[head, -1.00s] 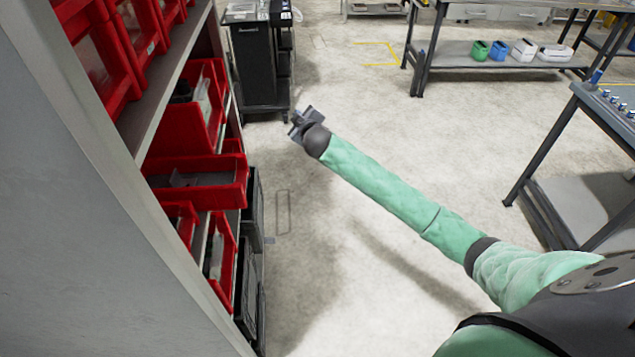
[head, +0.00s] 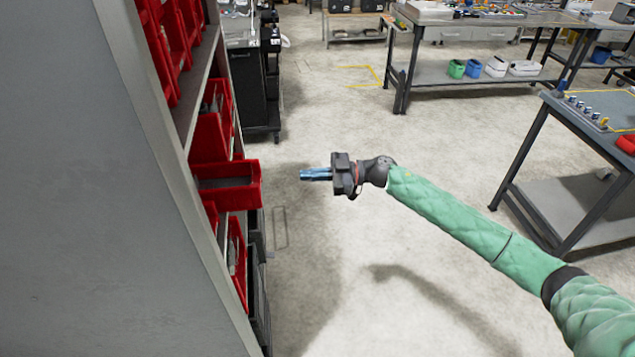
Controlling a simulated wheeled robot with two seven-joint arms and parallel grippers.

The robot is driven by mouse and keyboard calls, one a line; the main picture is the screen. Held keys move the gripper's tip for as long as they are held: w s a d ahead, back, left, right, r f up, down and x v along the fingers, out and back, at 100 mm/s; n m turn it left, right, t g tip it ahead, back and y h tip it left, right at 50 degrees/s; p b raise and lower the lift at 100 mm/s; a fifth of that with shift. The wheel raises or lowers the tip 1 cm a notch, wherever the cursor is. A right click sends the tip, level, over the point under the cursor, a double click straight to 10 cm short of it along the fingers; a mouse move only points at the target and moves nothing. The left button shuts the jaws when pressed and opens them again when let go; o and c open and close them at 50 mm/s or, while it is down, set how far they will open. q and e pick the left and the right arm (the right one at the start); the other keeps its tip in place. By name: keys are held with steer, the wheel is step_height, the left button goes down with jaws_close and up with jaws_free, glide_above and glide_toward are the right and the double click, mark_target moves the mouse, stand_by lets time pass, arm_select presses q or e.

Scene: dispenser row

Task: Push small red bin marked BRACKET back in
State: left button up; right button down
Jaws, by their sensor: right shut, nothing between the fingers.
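A red bin (head: 231,196) juts out from the shelf rack on the left, farther than the bins around it. No marking can be read on it, so I cannot tell whether it is the one marked BRACKET. My right gripper (head: 303,174) is shut and empty, its fingers pointing left toward the rack. In the picture it is to the right of the jutting bin and slightly above it, with a gap between them. My left gripper is not in view.
The rack's grey side panel (head: 90,200) fills the left. More red bins (head: 211,125) sit on its shelves. A black cart (head: 254,85) stands beyond the rack. A grey workbench (head: 560,130) stands at the right. The floor between is clear.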

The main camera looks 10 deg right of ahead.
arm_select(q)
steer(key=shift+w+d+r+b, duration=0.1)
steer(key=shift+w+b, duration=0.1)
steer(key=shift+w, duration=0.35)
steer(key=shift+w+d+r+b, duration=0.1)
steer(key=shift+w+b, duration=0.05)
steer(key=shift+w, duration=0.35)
arm_select(e)
steer(key=s+a+m+g, duration=0.1)
steer(key=a, duration=0.8)
steer(key=shift+s+f+m+g, duration=0.2)
steer(key=shift+m+g, duration=0.1)
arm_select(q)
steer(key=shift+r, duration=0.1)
arm_select(e)
steer(key=shift+a, duration=0.2)
